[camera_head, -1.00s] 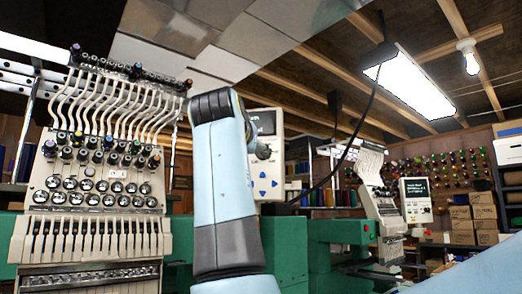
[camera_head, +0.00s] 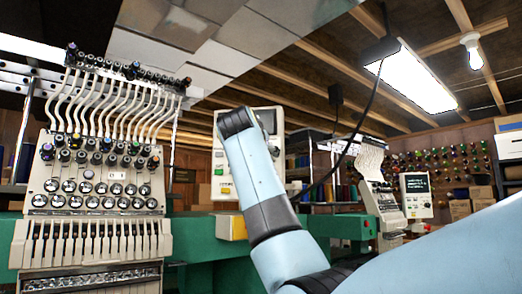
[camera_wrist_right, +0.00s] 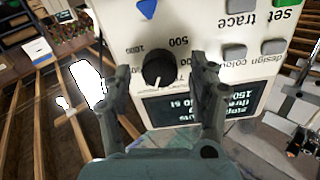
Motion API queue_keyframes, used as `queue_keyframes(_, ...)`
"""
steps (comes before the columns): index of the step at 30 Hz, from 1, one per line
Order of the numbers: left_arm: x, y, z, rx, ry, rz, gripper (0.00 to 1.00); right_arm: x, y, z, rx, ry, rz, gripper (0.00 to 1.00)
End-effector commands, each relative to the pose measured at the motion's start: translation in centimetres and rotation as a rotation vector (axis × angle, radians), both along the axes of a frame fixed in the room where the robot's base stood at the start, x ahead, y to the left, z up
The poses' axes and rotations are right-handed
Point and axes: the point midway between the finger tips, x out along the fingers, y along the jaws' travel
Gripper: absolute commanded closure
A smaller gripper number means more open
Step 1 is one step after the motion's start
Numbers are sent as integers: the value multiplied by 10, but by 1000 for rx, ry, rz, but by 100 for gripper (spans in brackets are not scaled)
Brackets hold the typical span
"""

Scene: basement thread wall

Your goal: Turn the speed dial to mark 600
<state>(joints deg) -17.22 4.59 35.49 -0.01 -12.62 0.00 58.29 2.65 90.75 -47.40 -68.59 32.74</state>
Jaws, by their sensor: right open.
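The black speed dial (camera_wrist_right: 158,68) sits on a cream control panel (camera_wrist_right: 158,24), which appears upside down in the right wrist view. Printed numbers, including 500, lie around the dial; a small light mark shows near its lower edge, but I cannot tell its exact setting. My right gripper (camera_wrist_right: 163,72) is open, with one finger on each side of the dial and apparent gaps between. In the head view the panel (camera_head: 221,178) is partly covered by my pale blue right arm, which hides the dial and the gripper. My left gripper is not in view.
The panel's dark text screen (camera_wrist_right: 205,103) is close to the fingers, with grey and green buttons beyond the dial. A multi-needle embroidery machine head (camera_head: 95,190) stands at left. A second machine (camera_head: 385,205) with its own panel (camera_head: 416,195) is farther right.

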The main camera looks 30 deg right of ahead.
Motion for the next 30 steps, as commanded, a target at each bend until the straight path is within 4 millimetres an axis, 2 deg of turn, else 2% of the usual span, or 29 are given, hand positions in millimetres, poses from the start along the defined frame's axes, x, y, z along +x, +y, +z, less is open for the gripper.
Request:
queue_keyframes(4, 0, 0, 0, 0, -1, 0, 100, 0, 0, 0, 0, 0, 0, 42)
queue_keyframes(16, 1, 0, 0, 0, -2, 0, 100, 0, 0, 0, -1, 1, 0, 94)
queue_keyframes(23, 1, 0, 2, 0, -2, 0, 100, 0, 0, 1, -11, 11, 0, 96)
queue_keyframes(30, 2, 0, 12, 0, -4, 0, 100, 0, 1, 2, -79, 81, 1, 96)
